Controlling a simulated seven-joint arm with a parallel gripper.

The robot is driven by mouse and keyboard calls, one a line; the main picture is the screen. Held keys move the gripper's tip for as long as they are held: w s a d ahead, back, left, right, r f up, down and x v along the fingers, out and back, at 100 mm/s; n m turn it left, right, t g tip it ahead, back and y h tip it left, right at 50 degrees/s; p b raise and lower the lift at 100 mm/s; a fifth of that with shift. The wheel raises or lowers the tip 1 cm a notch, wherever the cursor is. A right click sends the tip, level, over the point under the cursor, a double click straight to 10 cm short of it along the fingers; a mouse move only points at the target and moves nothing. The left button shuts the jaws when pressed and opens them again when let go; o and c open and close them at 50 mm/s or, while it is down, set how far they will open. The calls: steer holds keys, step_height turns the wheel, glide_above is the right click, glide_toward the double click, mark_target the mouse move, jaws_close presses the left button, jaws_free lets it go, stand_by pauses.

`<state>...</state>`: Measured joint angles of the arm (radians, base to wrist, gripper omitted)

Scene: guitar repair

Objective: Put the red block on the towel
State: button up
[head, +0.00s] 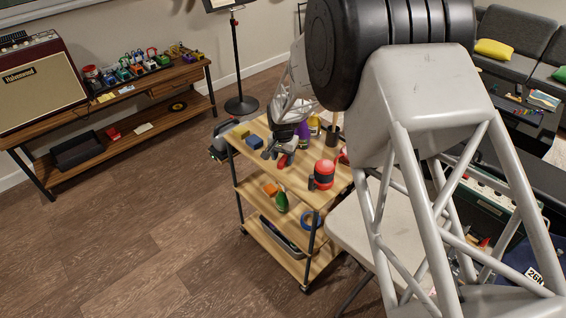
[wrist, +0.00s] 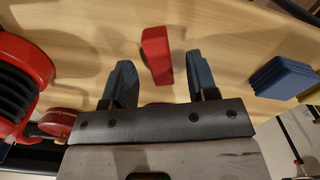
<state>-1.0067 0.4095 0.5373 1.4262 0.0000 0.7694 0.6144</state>
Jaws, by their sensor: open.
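In the wrist view the red block (wrist: 157,54) lies on the wooden cart top, between and slightly beyond the fingertips of my gripper (wrist: 162,72). The fingers are open, with a gap on each side of the block. In the head view my gripper (head: 275,151) is low over the cart top, with the red block (head: 282,161) partly hidden by it. A blue, layered, folded-looking item (wrist: 283,77), which seems to be the towel, lies to the right in the wrist view. It also shows left of my gripper in the head view (head: 254,142).
A red and black round item (head: 323,174) stands on the cart top, large at left in the wrist view (wrist: 18,80). A yellow piece (head: 240,132) lies behind the blue item. Purple and yellow bottles (head: 303,131) and a dark cup (head: 332,135) stand behind my gripper.

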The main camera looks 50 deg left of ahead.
steer(key=shift+f, duration=0.5)
jaws_close()
stand_by(0.3)
steer(key=shift+r, duration=0.1)
steer(key=shift+r, duration=1.4)
steer(key=shift+s+d+r, duration=0.15)
steer(key=shift+d+r, duration=0.05)
steer(key=shift+r, duration=0.1)
steer(key=s+d+r, duration=0.1)
steer(key=s+d, duration=0.7)
steer(key=d, duration=0.5)
steer(key=shift+s+r, duration=0.2)
steer(key=shift+s, duration=0.05)
